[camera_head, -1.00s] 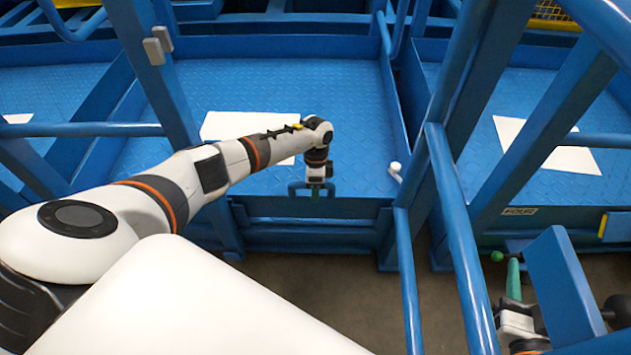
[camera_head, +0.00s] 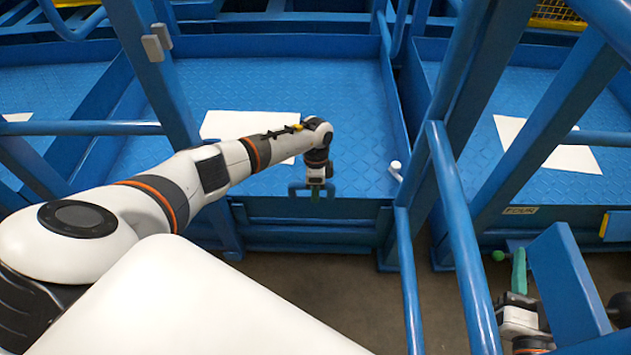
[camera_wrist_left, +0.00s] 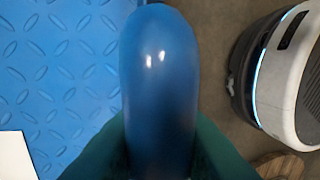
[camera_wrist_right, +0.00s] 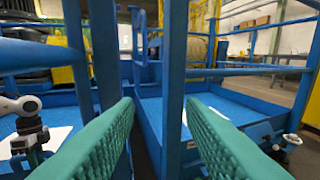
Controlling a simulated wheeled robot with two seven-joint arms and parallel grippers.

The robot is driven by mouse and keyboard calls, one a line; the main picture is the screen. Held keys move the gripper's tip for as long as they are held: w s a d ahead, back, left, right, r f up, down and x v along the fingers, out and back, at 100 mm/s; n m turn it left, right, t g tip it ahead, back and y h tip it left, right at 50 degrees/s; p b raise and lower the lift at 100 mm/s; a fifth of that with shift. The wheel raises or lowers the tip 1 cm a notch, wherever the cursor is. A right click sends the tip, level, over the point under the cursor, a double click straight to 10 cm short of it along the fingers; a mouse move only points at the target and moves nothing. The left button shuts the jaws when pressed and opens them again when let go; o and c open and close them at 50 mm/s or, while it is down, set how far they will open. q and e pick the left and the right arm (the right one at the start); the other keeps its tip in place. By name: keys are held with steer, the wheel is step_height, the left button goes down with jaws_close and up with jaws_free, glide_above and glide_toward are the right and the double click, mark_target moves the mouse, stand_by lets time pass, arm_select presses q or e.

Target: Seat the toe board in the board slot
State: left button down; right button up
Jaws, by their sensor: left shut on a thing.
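The toe board (camera_head: 345,209) is a blue board across the front edge of the middle blue platform, between two uprights. A small blue handle (camera_head: 293,188) stands at its top. My left gripper (camera_head: 316,190) is at this handle. In the left wrist view its green fingers are shut around a rounded blue bar (camera_wrist_left: 160,75). The board slot is not clearly visible, and I cannot tell how deep the board sits. My right gripper (camera_head: 519,271) is at the lower right, partly behind a blue beam. In the right wrist view its green fingers (camera_wrist_right: 160,120) are apart with nothing between them.
Blue posts and a sloping handrail (camera_head: 458,235) stand between my two arms. White sheets lie on the platform floors, one on the middle platform (camera_head: 225,125). A small white cylinder (camera_head: 395,166) is near its right side. Bare floor (camera_head: 320,290) shows in front.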

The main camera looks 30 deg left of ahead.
arm_select(q)
steer(key=shift+w+f, duration=0.15)
steer(key=shift+f, duration=0.05)
arm_select(e)
steer(key=shift+a+r+t+y, duration=0.15)
steer(key=shift+r+t+y, duration=0.25)
steer(key=shift+r, duration=0.45)
arm_select(q)
steer(key=c, duration=1.1)
jaws_free()
steer(key=shift+r, duration=0.1)
steer(key=shift+c, duration=0.2)
steer(key=shift+r, duration=0.1)
steer(key=p+v, duration=0.2)
steer(key=v, duration=0.3)
steer(key=shift+r, duration=0.1)
steer(key=s+p+v, duration=0.1)
steer(key=p+v, duration=0.1)
steer(key=v, duration=0.4)
steer(key=shift+w+r, duration=0.15)
steer(key=shift+w, duration=0.3)
arm_select(e)
steer(key=s+d+f+g+h, duration=0.4)
steer(key=s+f+g, duration=0.6)
steer(key=f, duration=0.3)
steer(key=shift+s+d+f+m+g, duration=0.25)
steer(key=shift+d+g, duration=0.25)
steer(key=shift+g, duration=0.3)
steer(key=shift+w, duration=0.1)
